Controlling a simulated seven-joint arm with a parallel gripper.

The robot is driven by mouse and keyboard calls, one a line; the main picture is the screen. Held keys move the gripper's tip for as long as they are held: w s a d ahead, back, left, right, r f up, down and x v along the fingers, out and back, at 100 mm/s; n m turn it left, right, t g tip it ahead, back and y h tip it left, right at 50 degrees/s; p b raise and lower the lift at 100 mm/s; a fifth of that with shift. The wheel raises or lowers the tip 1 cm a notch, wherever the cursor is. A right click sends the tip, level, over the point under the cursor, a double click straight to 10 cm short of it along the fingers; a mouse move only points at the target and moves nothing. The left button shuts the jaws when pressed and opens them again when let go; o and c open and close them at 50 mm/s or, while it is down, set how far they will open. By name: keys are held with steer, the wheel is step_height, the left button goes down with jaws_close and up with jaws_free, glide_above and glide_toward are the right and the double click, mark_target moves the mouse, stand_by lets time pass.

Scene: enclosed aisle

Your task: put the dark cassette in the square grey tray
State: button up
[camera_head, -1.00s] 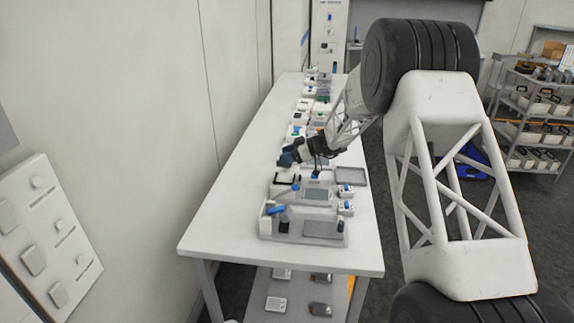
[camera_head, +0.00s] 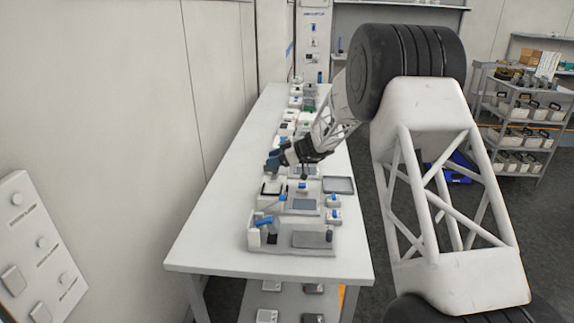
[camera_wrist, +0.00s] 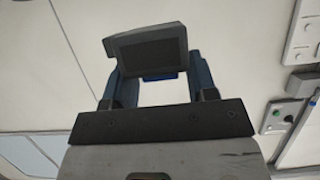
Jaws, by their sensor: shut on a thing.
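The dark cassette (camera_wrist: 148,52) is a dark grey rectangular block, held slightly tilted between the blue-grey fingers in the wrist view. My gripper (camera_wrist: 152,85) is shut on it, with a finger at each side. In the head view my gripper (camera_head: 272,163) is above the long white table, left of the tray, and the cassette cannot be made out there. The square grey tray (camera_head: 338,191) is a shallow, dark-rimmed tray near the table's right edge. It looks empty.
White bench devices (camera_head: 292,238) with blue parts stand on the near part of the white table (camera_head: 205,245). Several small items line its far part. The table's left strip is clear. A shelf rack (camera_head: 520,115) stands at the right, and a wall panel (camera_head: 38,250) at the left.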

steer(key=w+d+f+m+t, duration=0.25)
steer(key=w+d, duration=0.65)
steer(key=d, duration=0.5)
steer(key=m+t+h, duration=0.1)
steer(key=m+t, duration=0.1)
steer(key=t, duration=0.1)
glide_above(340, 187)
step_height(340, 187, down, 4)
steer(key=shift+w+a+r+g, duration=0.1)
steer(key=shift+r+g, duration=0.05)
steer(key=shift+g, duration=0.1)
steer(key=shift+f, duration=3.15)
steer(key=shift+f, duration=1.85)
steer(key=shift+f, duration=0.15)
steer(key=o, duration=0.9)
